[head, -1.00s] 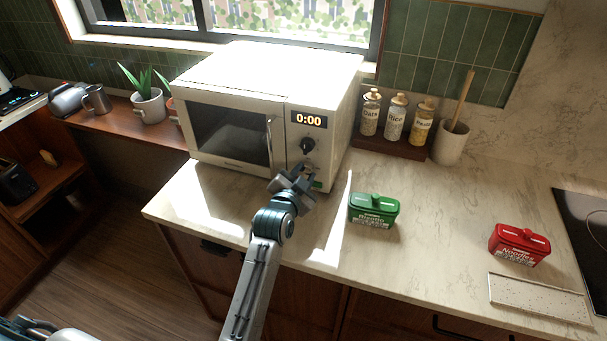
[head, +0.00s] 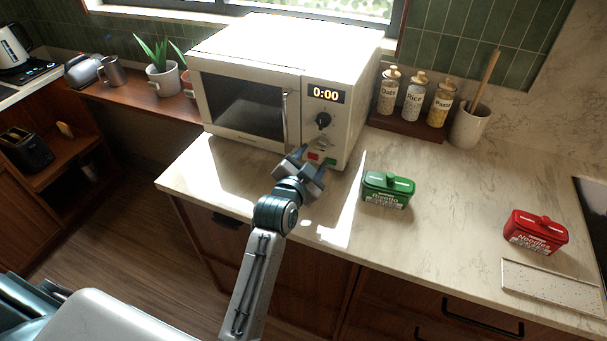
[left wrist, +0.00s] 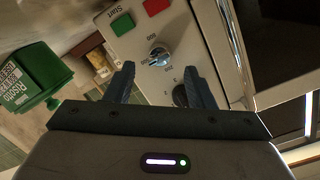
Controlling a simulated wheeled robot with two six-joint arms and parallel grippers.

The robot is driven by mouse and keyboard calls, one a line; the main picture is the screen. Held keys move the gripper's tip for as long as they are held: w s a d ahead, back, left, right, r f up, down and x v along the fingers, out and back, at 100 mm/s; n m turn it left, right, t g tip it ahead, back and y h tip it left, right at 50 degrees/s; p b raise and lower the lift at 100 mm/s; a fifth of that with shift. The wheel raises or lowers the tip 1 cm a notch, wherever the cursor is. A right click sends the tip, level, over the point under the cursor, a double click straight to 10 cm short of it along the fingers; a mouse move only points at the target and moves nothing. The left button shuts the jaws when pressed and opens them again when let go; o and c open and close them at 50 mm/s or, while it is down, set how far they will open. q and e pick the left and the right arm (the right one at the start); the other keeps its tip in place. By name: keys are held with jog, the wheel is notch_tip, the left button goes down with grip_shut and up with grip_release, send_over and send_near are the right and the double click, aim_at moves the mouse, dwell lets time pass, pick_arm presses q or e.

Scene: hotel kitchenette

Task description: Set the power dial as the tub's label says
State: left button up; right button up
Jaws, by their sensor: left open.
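The white microwave (head: 250,62) shows 0:00 on its display. Its black upper dial (head: 323,120) shows in the head view. In the left wrist view a silver dial (left wrist: 159,55) has power figures such as 500 and 800 around it; its exact setting is too small to read. My left gripper (left wrist: 158,70) is open and empty, its fingers either side of the silver dial in that view, contact unclear. In the head view the left gripper (head: 315,160) is before the lower panel. A green risotto tub (head: 388,190) and a red noodles tub (head: 536,232) stand right; their small label text is unreadable. My right gripper is out of view.
A green start button (left wrist: 122,24) and a red button (left wrist: 155,6) lie beside the silver dial. Jars (head: 413,96) and a utensil crock (head: 470,124) stand right of the microwave. A speckled white board (head: 550,288) lies at the counter's front right. Counter between the tubs is clear.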

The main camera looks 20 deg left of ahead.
pick_arm(q)
jog(key=s+b, duration=0.1)
jog(key=s, duration=0.5)
jog(key=shift+s+r, duration=0.15)
jog(key=shift+r, duration=0.2)
jog(key=shift+a, duration=0.1)
